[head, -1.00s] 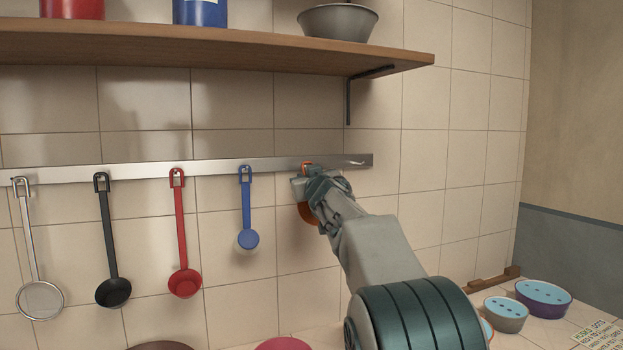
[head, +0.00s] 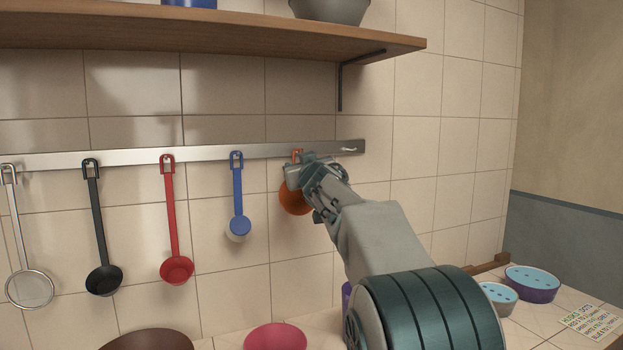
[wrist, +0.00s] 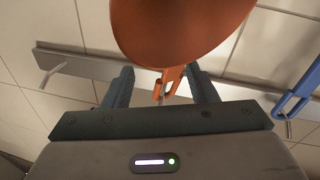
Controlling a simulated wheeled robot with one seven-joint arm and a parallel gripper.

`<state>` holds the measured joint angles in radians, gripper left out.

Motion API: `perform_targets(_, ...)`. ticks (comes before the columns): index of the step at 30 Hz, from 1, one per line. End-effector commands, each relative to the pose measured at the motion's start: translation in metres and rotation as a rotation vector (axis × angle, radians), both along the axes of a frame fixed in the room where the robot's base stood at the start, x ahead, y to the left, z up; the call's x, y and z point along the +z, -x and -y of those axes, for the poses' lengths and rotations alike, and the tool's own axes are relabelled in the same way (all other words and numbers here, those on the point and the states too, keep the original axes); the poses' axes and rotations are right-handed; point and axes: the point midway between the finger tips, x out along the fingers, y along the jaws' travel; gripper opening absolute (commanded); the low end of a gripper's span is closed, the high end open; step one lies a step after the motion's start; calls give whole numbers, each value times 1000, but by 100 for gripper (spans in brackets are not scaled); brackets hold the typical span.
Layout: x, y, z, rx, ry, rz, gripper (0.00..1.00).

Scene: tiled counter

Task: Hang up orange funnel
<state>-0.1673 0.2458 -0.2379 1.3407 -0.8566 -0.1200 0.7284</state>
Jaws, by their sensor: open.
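The orange funnel (head: 292,199) is at the metal rail (head: 120,158), right of the blue ladle (head: 237,205). Its loop is at rail height and looks to be on a hook; the exact contact is hard to see. In the wrist view, the funnel's bowl (wrist: 180,25) fills the top, and its orange loop (wrist: 172,80) shows against the rail. My gripper (wrist: 163,86) is open, with one finger on each side of the loop and a visible gap to each. In the head view, my gripper (head: 306,175) partly covers the funnel.
A red ladle (head: 175,225), a black ladle (head: 100,235) and a strainer (head: 28,288) hang further left. A bare hook (head: 348,149) is near the rail's right end. A wooden shelf (head: 220,38) runs above. Bowls (head: 532,283) stand on the counter at right.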

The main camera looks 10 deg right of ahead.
Motion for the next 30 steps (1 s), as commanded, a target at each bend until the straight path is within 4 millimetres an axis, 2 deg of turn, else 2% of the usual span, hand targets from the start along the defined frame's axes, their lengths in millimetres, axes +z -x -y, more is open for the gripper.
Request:
perform_targets(12,-7,73,2,1,0,2,52)
perform_targets(18,-8,100,3,0,-1,1,52)
perform_targets(24,-9,113,3,1,1,0,52)
perform_targets(30,-9,115,3,1,1,-1,52)
